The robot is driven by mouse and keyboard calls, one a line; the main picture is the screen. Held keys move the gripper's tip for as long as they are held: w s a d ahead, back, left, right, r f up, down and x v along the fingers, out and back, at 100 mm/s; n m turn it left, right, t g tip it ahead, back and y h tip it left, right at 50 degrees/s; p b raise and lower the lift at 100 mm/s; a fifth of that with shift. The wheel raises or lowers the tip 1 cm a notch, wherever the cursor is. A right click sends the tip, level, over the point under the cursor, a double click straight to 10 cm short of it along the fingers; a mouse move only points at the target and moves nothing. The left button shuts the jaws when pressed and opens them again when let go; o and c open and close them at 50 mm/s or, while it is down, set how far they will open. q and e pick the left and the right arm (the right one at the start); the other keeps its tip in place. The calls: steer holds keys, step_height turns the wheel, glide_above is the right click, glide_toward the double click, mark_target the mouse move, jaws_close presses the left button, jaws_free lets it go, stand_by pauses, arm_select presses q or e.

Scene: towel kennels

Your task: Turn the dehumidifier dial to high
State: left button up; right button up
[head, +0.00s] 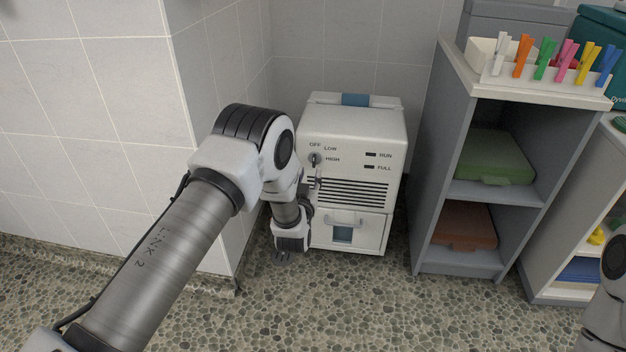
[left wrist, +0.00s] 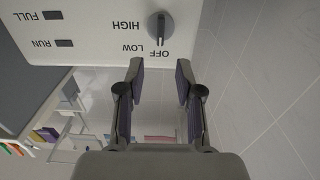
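The dehumidifier (head: 352,129) is a white box on the floor against the tiled wall. Its dial (head: 315,159) is a small grey knob at the upper left of the front, marked OFF, LOW and HIGH. In the left wrist view, the dial (left wrist: 160,28) appears upside down, its grip lined up towards OFF. My left gripper (head: 316,181) is close to the front, just below the dial, partly hidden by my arm. In the wrist view my left gripper (left wrist: 160,72) is open and empty, its fingers apart from the dial. My right gripper is out of view.
Colored pegs (head: 545,58) stand on top. A tiled wall corner (head: 213,85) is close on the left. The pebbled floor in front is clear.

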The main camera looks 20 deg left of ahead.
mark_target(313, 158)
arm_select(q)
steer(key=b+x, duration=0.3)
steer(key=x, duration=0.4)
steer(key=shift+w+r, duration=0.1)
steer(key=shift+w, duration=0.1)
jaws_close()
